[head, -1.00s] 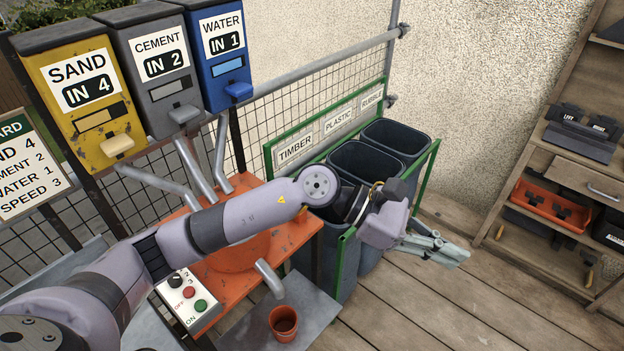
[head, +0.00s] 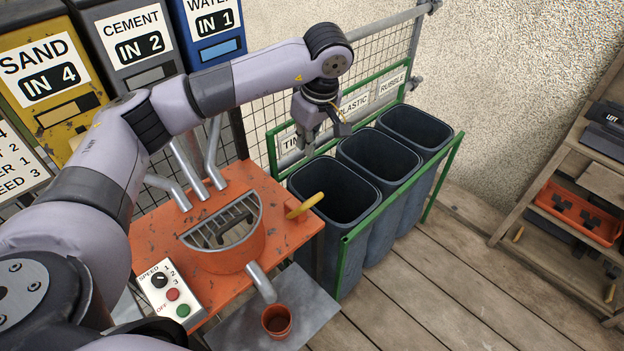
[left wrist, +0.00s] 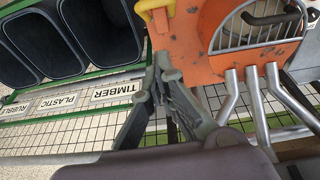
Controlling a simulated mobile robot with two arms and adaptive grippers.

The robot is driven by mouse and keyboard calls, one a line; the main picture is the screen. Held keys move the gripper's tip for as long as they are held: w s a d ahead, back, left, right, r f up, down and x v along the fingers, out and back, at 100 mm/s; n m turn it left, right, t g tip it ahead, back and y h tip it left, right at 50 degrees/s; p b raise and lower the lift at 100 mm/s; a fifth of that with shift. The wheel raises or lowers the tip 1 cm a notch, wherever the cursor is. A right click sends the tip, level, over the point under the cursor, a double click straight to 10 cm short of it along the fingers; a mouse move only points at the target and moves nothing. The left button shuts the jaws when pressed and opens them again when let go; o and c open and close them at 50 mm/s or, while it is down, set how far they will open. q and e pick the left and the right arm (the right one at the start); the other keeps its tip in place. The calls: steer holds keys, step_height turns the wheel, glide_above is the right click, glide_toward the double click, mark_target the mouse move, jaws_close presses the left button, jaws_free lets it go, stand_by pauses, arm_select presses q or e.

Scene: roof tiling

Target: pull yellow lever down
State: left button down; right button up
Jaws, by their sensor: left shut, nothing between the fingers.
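The yellow lever (head: 305,206) sticks out from the right side of the orange mixer (head: 232,252), tilted slightly up to the right. It also shows at the top edge of the left wrist view (left wrist: 154,7), where part of it is cut off. My left gripper (head: 308,145) is shut and empty. It hangs pointing down in front of the bin signs, above and behind the lever and apart from it. In the left wrist view its fingertips (left wrist: 163,62) are close together, just below the lever. My right gripper is not in view.
Dark bins (head: 335,190) in a green frame (head: 350,240) stand right of the mixer. Grey chutes (head: 212,155) and the sand, cement and water hoppers rise behind it. A control box (head: 170,293) is at its front left. A terracotta pot (head: 277,321) stands below the spout.

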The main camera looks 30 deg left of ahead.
arm_select(q)
steer(key=p, duration=0.4)
glide_above(305, 206)
steer(key=w+a, duration=0.3)
steer(key=w, duration=0.1)
steer(key=s+d+f+x, duration=0.1)
steer(key=d+x, duration=0.1)
steer(key=x, duration=0.8)
steer(key=d+f+p, duration=0.2)
steer(key=shift+d+f, duration=0.25)
steer(key=shift+f, duration=0.15)
